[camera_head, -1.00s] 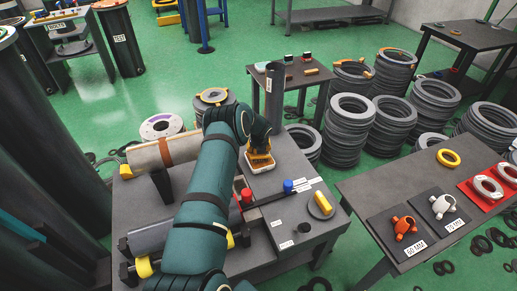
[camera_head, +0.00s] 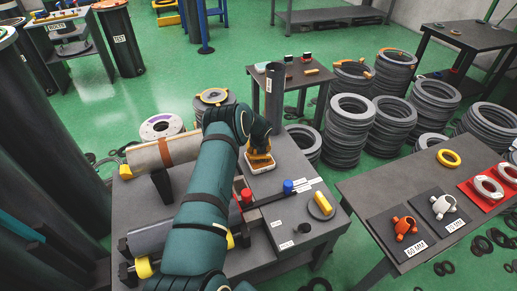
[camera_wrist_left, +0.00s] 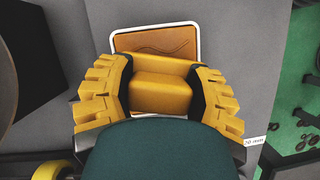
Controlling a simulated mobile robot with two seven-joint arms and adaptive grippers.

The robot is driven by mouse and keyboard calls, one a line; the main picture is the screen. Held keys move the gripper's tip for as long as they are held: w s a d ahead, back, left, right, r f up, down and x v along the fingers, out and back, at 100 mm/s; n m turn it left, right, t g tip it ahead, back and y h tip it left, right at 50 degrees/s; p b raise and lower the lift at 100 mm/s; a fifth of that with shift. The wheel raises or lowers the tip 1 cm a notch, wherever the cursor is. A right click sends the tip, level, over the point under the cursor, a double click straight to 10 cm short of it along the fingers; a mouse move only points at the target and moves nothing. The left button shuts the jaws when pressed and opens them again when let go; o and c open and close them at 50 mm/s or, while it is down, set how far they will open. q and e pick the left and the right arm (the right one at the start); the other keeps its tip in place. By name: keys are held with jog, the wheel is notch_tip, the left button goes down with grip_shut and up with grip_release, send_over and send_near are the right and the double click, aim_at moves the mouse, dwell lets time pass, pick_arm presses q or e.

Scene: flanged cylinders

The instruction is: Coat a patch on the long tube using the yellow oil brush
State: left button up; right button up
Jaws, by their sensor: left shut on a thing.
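My left gripper (camera_wrist_left: 160,88) is shut on the yellow oil brush (camera_wrist_left: 162,92), its jagged yellow pads on both sides of the brush's block. In the head view the gripper (camera_head: 258,150) is at the back of the grey workbench, holding the brush over a small white-rimmed tray (camera_head: 247,192). In the wrist view the tray shows a brown surface (camera_wrist_left: 160,41) with a wavy line. Whether the brush touches it is hard to tell. A grey tube (camera_head: 150,237) lies at the bench's front left, partly hidden by my arm. My right gripper is not in view.
A beige tube with a brown band (camera_head: 150,157) lies on supports at the back left. A dark upright cylinder (camera_head: 275,92) stands behind the gripper. Red (camera_head: 246,196) and blue (camera_head: 288,186) knobs and a yellow-topped piece (camera_head: 322,204) are nearby. A second table (camera_head: 365,185) stands right.

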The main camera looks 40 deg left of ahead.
pick_arm(q)
jog(key=shift+r+p, duration=1.55)
jog(key=shift+r, duration=1.95)
jog(key=shift+d, duration=0.2)
jog(key=s+d+r+n+g+y, duration=0.1)
jog(key=s+d+r+n+g, duration=0.15)
jog(key=d+n, duration=0.55)
jog(key=s+d+r+n+g, duration=0.2)
jog(key=d+r+n, duration=0.15)
jog(key=d, duration=0.85)
jog(key=s+d+r+n+g+h, duration=0.1)
jog(key=s+d+r+n+h, duration=0.1)
jog(key=s+d+n, duration=0.5)
jog(key=s+d+r+n+g+h, duration=0.2)
jog(key=s+d+r+n, duration=0.2)
jog(key=s+d+n, duration=0.4)
jog(key=shift+s+d+r, duration=0.2)
jog(key=shift+d+r, duration=0.15)
jog(key=shift+d, duration=0.35)
